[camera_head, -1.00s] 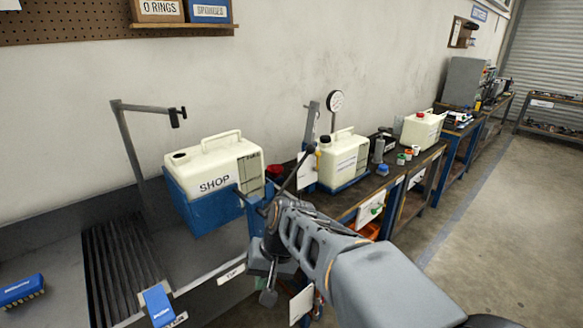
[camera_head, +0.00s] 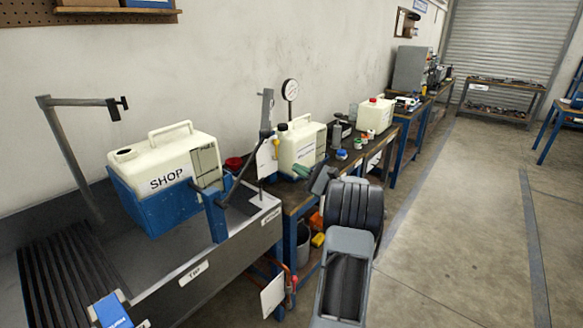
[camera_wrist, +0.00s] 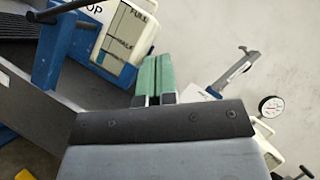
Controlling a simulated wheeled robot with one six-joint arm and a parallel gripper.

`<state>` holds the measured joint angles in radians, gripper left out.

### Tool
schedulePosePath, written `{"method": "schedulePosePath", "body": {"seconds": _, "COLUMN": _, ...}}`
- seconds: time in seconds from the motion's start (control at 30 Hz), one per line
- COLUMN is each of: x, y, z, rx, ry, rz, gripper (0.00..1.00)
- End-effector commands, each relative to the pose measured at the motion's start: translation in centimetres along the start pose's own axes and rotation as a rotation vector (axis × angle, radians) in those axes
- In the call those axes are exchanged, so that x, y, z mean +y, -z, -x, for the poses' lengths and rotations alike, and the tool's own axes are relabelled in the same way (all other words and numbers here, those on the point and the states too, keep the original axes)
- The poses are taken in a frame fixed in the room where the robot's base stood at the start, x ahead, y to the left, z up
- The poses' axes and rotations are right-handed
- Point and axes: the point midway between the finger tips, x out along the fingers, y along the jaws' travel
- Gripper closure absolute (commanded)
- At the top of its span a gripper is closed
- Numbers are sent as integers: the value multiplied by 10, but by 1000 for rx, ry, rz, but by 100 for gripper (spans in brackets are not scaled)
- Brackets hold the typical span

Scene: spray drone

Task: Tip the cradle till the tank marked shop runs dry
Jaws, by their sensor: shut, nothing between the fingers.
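The cream tank marked SHOP (camera_head: 168,162) sits in the blue cradle (camera_head: 165,208) on the grey bench at left. Its cap opening faces left. A black lever (camera_head: 247,168) rises at the cradle's right side. In the wrist view the tank (camera_wrist: 120,38) shows a gauge strip marked FULL and HALF; I cannot read the liquid level. The blue cradle (camera_wrist: 52,62) shows there too. My gripper (camera_head: 301,171) is right of the lever and apart from it. In the wrist view its green fingers (camera_wrist: 154,74) lie together, empty.
A drain grate (camera_head: 60,275) lies left of the cradle. A grey post with an arm (camera_head: 75,155) stands behind it. A second cream tank (camera_head: 300,148) and a dial gauge (camera_head: 290,90) stand on the bench at right. The floor (camera_head: 460,230) at right is clear.

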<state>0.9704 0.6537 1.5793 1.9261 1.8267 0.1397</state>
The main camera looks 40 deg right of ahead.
Motion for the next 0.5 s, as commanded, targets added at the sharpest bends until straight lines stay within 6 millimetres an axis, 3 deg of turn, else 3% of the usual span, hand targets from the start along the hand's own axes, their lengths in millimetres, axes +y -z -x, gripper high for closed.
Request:
{"method": "schedulePosePath", "body": {"seconds": 0.3, "x": 0, "y": -2, "z": -64, "rx": -2, "ry": -5, "rz": -1, "gripper": 100}}
{"method": "schedulePosePath", "body": {"seconds": 0.5, "x": -1, "y": -13, "z": -90, "rx": 1, "ry": -4, "rz": 0, "gripper": 100}}
